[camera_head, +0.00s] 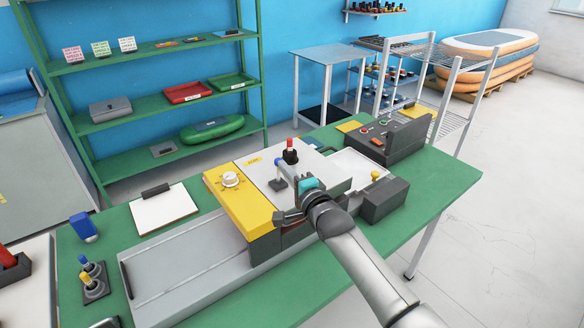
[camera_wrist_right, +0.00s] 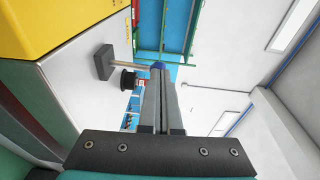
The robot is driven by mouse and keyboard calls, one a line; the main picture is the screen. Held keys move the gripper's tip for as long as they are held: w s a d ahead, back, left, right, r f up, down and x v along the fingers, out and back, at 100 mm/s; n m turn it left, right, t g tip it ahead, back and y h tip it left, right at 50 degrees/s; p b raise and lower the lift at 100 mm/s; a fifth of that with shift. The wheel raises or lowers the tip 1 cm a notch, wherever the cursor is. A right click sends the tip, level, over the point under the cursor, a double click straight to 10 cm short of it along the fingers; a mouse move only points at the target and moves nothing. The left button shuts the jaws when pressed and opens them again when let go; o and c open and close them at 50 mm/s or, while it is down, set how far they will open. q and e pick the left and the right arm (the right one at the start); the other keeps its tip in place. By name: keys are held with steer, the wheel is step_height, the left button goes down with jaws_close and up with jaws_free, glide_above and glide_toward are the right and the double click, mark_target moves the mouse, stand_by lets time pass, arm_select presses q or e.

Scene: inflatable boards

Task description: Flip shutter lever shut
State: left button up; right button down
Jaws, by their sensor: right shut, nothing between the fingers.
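The shutter lever is a thin rod with a blue knob (camera_head: 279,162) that stands up from a dark block on the machine's pale top plate (camera_head: 258,177). In the right wrist view the blue knob (camera_wrist_right: 158,65) shows just beyond my fingertips, with its rod running left to the dark block (camera_wrist_right: 103,62). My right gripper (camera_wrist_right: 160,75) is shut and empty, its fingers side by side. The tips look very close to the knob; I cannot tell whether they touch. In the head view my wrist hides part of the fingers. My left gripper is out of view.
A red-and-black knob (camera_head: 290,152) stands close behind the lever. A yellow housing with a white dial (camera_head: 230,179) is to the left. A dark control box (camera_head: 396,138) stands on the green table (camera_head: 445,182) to the right. A white clipboard (camera_head: 163,209) lies at left.

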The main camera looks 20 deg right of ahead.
steer(key=shift+w+a+r+g+p, duration=0.3)
steer(key=shift+w+r+g+p, duration=0.55)
steer(key=shift+p, duration=1.25)
steer(key=shift+w+a+f+n+g+h+p, duration=0.15)
steer(key=shift+w+f+n+g+h+p, duration=0.15)
steer(key=shift+g+p, duration=0.3)
steer(key=shift+s+f, duration=0.1)
steer(key=shift+f, duration=0.05)
steer(key=shift+r+p, duration=0.6)
steer(key=shift+r, duration=0.25)
